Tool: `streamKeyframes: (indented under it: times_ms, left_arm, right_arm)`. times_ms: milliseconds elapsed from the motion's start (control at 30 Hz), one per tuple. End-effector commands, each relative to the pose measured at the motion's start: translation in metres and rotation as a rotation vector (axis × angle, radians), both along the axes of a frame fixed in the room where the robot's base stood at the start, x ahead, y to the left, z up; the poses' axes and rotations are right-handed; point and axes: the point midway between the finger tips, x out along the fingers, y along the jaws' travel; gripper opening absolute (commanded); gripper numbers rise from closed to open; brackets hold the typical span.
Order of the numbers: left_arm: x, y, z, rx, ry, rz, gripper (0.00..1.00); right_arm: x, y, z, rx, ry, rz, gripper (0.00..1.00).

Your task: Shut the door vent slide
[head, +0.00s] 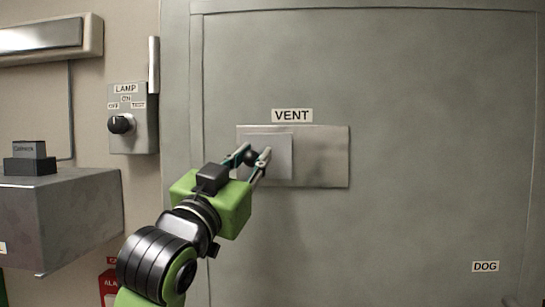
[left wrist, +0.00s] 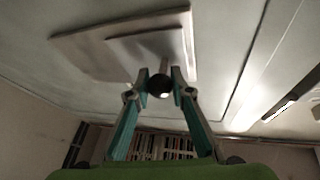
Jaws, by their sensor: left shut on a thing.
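The vent plate (head: 325,155) is a grey rectangle on the door under a VENT label (head: 292,115). Its slide (head: 281,160) is a smaller square panel over the left part of the plate, with a dark round knob (head: 251,158). My left gripper (head: 258,160) is shut on the knob, one finger on each side. In the left wrist view the knob (left wrist: 160,85) sits between the fingertips, in front of the slide (left wrist: 150,48) and plate (left wrist: 85,50). My fingers hide part of the slide's lower left in the head view. My right gripper is not in view.
A lamp switch box (head: 133,118) is on the wall left of the door, near a vertical door handle or hinge bar (head: 154,65). A grey cabinet (head: 62,215) juts out at the left. The door (head: 430,100) right of the vent is clear, with a DOG label (head: 485,266) low down.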

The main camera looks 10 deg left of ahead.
Motion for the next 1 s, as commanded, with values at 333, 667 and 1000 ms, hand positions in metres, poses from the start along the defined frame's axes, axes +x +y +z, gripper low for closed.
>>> streamKeyframes:
  times_ms: [333,667,1000]
  left_arm:
    - [0.001,0.002,0.001,-0.001,-0.002,0.006,0.38]
    - [-0.002,0.001,-0.001,0.000,-0.001,0.002,0.38]
    - [-0.051,0.016,-0.022,0.000,-0.002,0.003,0.38]
  right_arm:
    - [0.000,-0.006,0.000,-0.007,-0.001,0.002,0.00]
    - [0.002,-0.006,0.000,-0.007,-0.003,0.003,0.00]
    - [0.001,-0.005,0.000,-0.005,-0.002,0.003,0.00]
